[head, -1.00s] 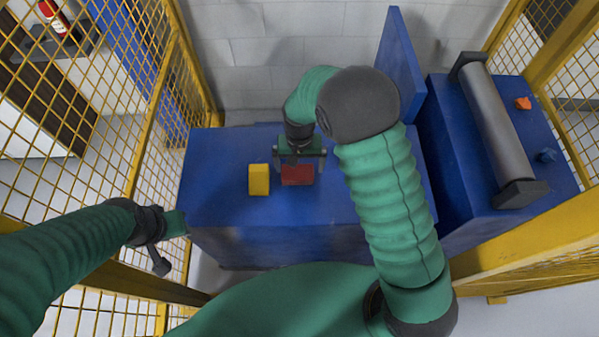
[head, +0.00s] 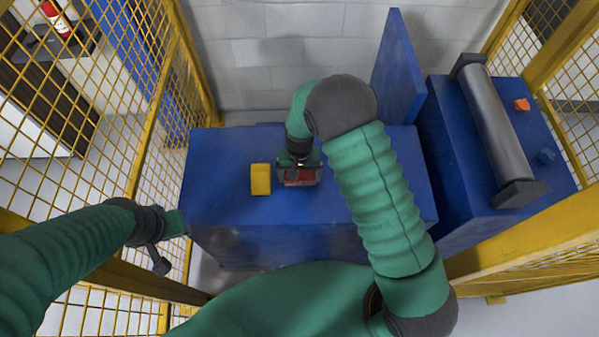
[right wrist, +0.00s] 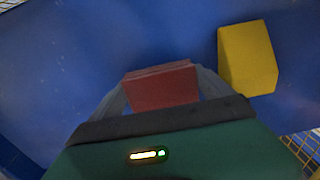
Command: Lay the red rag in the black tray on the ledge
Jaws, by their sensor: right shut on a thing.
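The red rag (head: 299,177) is a small, flat-sided red block on the blue bench top. It also shows in the right wrist view (right wrist: 163,86). My right gripper (head: 298,172) points down over it, one finger on each side, and is shut on it. The gripper body hides part of the rag. I cannot tell whether the rag still touches the bench. My left gripper (head: 174,223) is off the bench's left edge, and its fingers cannot be made out.
A yellow block (head: 260,179) stands just left of the rag. A blue upright panel (head: 399,70) rises at the bench's back right. A grey roller (head: 497,128) lies on the blue unit at right, near an orange knob (head: 522,104). Yellow mesh fencing (head: 150,150) closes the left side.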

